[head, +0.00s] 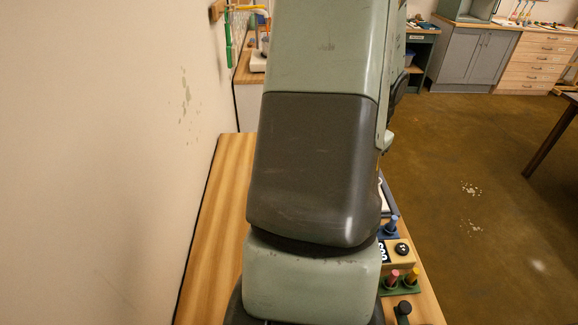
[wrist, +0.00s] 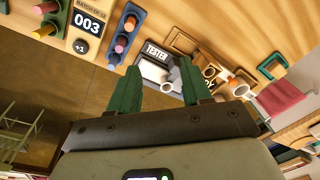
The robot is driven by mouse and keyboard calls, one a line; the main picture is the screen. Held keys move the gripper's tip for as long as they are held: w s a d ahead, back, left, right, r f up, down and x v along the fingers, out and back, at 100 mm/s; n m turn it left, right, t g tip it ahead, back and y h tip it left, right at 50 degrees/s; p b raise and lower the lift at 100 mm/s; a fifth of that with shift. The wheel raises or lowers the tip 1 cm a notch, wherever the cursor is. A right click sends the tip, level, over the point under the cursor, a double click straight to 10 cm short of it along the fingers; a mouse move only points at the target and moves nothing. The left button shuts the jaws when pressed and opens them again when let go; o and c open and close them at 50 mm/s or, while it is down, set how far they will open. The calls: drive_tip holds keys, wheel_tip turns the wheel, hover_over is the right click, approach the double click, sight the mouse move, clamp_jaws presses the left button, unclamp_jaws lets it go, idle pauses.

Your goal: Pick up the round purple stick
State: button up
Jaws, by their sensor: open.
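My gripper (wrist: 159,68) shows in the wrist view with its two green fingers spread apart and nothing held between them. A dark blue holder (wrist: 124,33) stands beyond and to the left of the fingers. I cannot tell for sure which one is the round purple stick. In the head view my arm covers the gripper and most of the table.
The counter box marked 003 (wrist: 88,22) stands left of the holder, with a green stick holder (wrist: 57,18) beyond it. In the head view a wall (head: 90,150) runs along the left.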

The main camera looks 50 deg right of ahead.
drive_tip(key=s+f, duration=0.2)
drive_tip(key=s+d+f+m, duration=0.1)
drive_tip(key=s+f, duration=0.1)
drive_tip(key=s, duration=0.1)
drive_tip(key=s+d+f+m, duration=0.1)
drive_tip(key=s+f, duration=0.1)
drive_tip(key=s, duration=0.1)
drive_tip(key=shift+g+y, duration=0.3)
drive_tip(key=shift+g, duration=0.1)
wheel_tip(320, 180, down, 5)
drive_tip(key=shift+r, duration=0.1)
drive_tip(key=f, duration=0.4)
drive_tip(key=shift+w+a+f, duration=0.1)
drive_tip(key=shift+a+f, duration=0.25)
drive_tip(key=shift+f, duration=0.6)
clamp_jaws()
